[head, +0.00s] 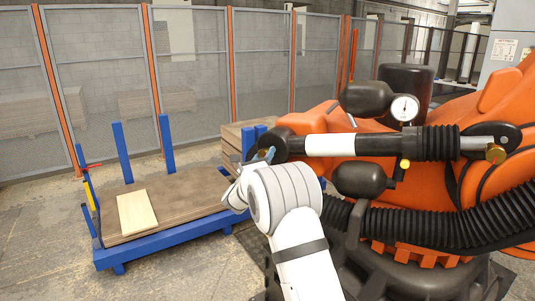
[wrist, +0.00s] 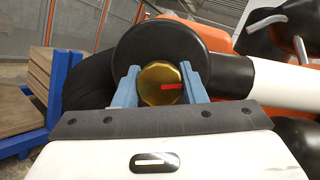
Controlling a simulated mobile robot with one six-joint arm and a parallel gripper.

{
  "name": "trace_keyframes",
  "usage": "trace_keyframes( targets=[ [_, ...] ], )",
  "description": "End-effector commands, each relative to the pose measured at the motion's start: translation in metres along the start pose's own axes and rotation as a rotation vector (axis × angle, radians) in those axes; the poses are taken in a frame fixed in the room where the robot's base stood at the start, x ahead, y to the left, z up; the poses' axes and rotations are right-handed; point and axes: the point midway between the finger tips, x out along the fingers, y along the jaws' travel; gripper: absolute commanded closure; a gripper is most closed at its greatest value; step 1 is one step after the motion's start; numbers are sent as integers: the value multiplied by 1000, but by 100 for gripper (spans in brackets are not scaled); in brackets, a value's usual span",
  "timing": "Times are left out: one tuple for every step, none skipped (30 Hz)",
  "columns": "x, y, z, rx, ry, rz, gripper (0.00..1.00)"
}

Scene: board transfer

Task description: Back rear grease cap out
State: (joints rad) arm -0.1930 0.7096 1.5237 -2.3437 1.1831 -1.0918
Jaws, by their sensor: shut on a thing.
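The rear grease cap (wrist: 161,85) is a gold, faceted cap with a red mark pointing right, in the wrist view. It sits against the round black end housing (wrist: 165,45) of the orange robot's cylinder. My gripper (wrist: 161,82) has its two blue-grey fingers on either side of the cap, shut on it. In the head view my gripper (head: 266,156) is at the left end of the black and white cylinder (head: 330,145), and the rear cap is hidden there. Another brass cap (head: 495,153) shows at the cylinder's right end.
The large orange robot (head: 440,110) fills the right side, with a pressure gauge (head: 404,107) and a black corrugated hose (head: 440,223). A blue rack (head: 160,242) with boards stands at left. Mesh fence panels (head: 190,60) run behind. Grey floor is open at front left.

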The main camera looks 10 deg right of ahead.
Motion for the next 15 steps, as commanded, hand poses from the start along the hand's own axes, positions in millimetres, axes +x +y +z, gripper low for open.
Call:
trace_keyframes(
  targets=[
    [0, 0, 7, -39, -8, 17, 85],
    [0, 0, 7, -66, -9, 25, 85],
    [0, 0, 7, -101, -9, 37, 85],
    [0, 0, 7, -128, -8, 46, 85],
    [0, 0, 7, -156, -9, 54, 85],
    [0, 0, 8, -192, -9, 66, 85],
    [0, 0, 8, -220, -9, 75, 85],
    [0, 0, 8, -246, -9, 84, 85],
    [1, 0, 8, -281, -10, 95, 85],
    [1, 0, 8, -308, -10, 103, 85],
    [0, 0, 9, -336, -10, 113, 85],
    [0, 0, 9, -373, -11, 125, 85],
    [0, 0, 9, -400, -11, 133, 85],
    [0, 0, 9, -426, -11, 142, 85],
    [1, 0, 10, -462, -11, 153, 85]
  ],
)
